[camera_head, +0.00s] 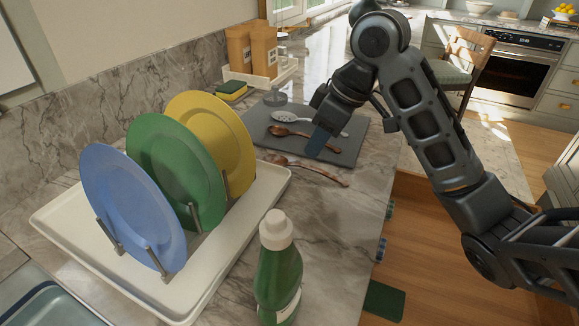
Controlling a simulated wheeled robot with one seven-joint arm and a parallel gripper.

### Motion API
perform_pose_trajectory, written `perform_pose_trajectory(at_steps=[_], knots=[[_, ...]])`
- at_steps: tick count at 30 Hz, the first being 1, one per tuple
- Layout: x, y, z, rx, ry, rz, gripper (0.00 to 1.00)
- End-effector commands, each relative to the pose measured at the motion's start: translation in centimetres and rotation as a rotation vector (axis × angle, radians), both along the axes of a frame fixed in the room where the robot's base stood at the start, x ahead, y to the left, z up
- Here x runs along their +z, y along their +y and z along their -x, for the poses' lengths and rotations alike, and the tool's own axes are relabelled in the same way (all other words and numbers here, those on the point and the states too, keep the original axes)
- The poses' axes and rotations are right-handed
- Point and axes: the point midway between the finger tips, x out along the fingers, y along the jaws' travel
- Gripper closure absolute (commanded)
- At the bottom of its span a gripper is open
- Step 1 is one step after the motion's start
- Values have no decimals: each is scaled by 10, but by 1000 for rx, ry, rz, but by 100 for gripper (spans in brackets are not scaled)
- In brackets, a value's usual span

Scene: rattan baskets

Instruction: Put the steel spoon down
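A pale, steel-looking spoon (284,116) with a perforated bowl lies on or just above a dark grey mat (262,110), its handle running right behind my gripper. My gripper (318,141) is over the middle of the mat, pointing down. Only one blue-grey finger shows clearly, so its opening is not visible. I cannot tell whether it touches any spoon. A brown spoon (281,131) lies in front of the pale one, its handle passing behind my gripper. Another brown spoon (318,172) lies on the marble counter (335,215) before the mat.
A white tray (262,197) with blue (125,205), green (170,165) and yellow (215,135) plates stands at left. A green bottle (278,272) stands in front. A sponge (232,88) and wooden containers (252,50) are behind. The counter's right edge drops off beside the mat.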

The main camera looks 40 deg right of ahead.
Motion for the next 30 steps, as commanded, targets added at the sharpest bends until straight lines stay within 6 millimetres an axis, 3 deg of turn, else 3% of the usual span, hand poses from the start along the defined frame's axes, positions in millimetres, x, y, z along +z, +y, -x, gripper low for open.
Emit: perform_pose_trajectory(at_steps=[15, 22, 30], knots=[[-53, 8, -19, -4, 1, -3, 76], [-56, 9, -21, -2, 0, -2, 76], [-56, 9, -21, -2, 0, -2, 99]])
